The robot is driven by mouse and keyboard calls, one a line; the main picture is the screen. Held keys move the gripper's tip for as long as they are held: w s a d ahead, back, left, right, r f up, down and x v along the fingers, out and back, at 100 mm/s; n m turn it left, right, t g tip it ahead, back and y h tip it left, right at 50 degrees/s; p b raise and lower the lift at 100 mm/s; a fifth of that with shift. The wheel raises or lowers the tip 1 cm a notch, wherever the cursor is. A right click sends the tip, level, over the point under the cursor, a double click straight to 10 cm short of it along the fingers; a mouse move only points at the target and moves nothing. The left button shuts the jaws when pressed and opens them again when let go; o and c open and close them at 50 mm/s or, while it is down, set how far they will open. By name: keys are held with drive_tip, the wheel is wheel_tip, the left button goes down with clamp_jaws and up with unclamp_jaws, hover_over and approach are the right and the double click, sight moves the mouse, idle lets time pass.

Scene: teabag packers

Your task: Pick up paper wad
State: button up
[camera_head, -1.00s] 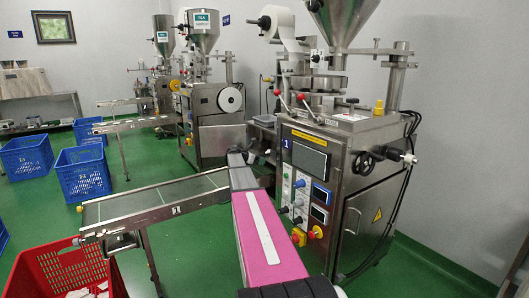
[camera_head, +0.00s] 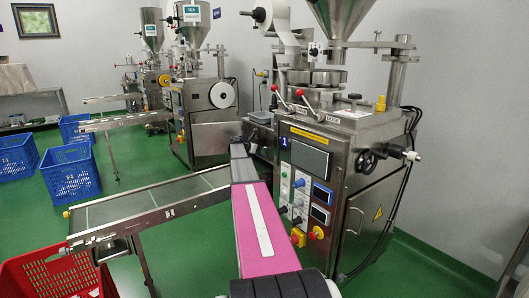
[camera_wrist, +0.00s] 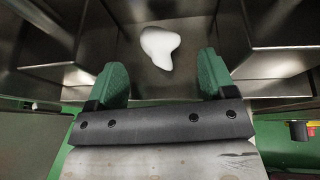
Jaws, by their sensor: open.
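The paper wad (camera_wrist: 159,46) is a small, smooth white lump in the wrist view, on a grey metal surface between raised metal walls. My gripper (camera_wrist: 163,68) has two green fingers set wide apart, one on each side of the wad's lower end in the picture. The wad lies ahead of the fingertips and neither finger touches it. In the head view I cannot make out the wad or my gripper's fingers.
Metal walls (camera_wrist: 280,63) rise close around the wad's spot. A packing machine (camera_head: 345,180) stands at right, with a conveyor (camera_head: 150,202) to its left. A red crate (camera_head: 52,275) sits at lower left, and blue crates (camera_head: 70,172) stand on open green floor.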

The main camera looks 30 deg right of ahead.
drive_tip(key=d, duration=0.3)
drive_tip(key=w+d, duration=0.1)
drive_tip(key=d, duration=0.1)
drive_tip(key=shift+d+f, duration=0.25)
drive_tip(key=shift+d, duration=0.1)
drive_tip(key=shift+s, duration=0.1)
drive_tip(key=c, duration=1)
